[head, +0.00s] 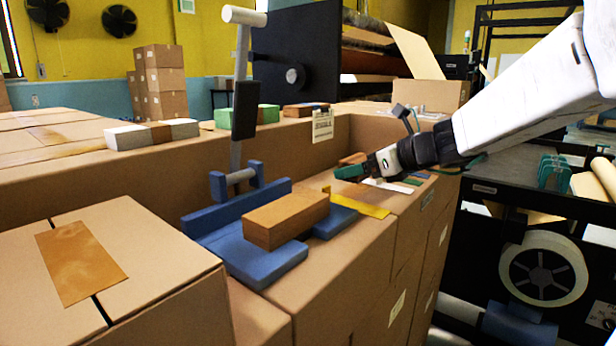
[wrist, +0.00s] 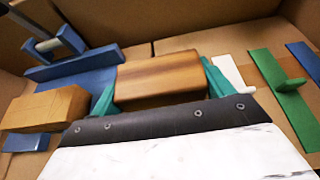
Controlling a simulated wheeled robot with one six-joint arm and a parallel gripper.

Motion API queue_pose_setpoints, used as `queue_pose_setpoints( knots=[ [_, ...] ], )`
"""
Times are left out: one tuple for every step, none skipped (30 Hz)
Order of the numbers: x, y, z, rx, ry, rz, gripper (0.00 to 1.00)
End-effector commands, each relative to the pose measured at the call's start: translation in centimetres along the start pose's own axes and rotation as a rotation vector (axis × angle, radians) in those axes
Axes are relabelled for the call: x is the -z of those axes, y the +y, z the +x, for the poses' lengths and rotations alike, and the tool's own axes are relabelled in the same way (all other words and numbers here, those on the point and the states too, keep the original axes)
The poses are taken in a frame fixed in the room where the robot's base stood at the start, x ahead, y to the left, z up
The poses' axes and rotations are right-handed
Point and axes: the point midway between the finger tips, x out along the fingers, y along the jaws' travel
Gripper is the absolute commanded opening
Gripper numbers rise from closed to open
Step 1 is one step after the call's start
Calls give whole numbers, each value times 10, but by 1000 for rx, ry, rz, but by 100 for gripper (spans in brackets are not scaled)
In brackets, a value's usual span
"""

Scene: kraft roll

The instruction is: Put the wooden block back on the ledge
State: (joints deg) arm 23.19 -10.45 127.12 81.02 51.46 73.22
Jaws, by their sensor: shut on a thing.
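The wooden block (wrist: 158,78), brown with visible grain, sits between the green fingers of my gripper (wrist: 158,88) in the wrist view. My gripper is shut on it. In the head view the block (head: 352,158) is partly hidden behind my gripper (head: 350,171), low over the brown carton top.
A blue lever fixture (head: 262,262) with an upright grey handle (head: 240,70) stands left of my gripper. A plain tan block (head: 286,217) rests on it. A yellow strip (head: 358,206) lies beside it. A green handled piece (wrist: 285,92) lies right of my gripper.

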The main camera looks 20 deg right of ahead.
Motion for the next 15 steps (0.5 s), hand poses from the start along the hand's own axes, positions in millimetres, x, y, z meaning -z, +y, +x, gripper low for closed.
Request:
queue_pose_setpoints(
  knots=[
    [-4, 0, 14, -5, 0, 0, 55],
    [-6, -1, 22, -4, 1, 1, 55],
    [-9, -2, 32, -3, 1, 1, 55],
    [-11, -3, 40, -3, 1, 1, 55],
    [-14, -4, 47, -1, 1, 2, 55],
    [-17, -4, 57, -1, 1, 3, 55],
    [-19, -5, 64, 0, 1, 2, 55],
    [-22, -5, 72, 0, 1, 2, 55],
    [-25, -6, 82, 1, 1, 3, 55],
    [-27, -6, 89, 2, 1, 3, 55],
    [-29, -6, 95, 1, 1, 3, 55],
    [-32, -7, 103, 3, 1, 2, 55],
    [-33, -7, 108, 3, 1, 3, 55],
    [-34, -7, 112, 3, 0, 3, 55],
    [-37, -8, 117, 4, -1, 3, 55]
  ],
)
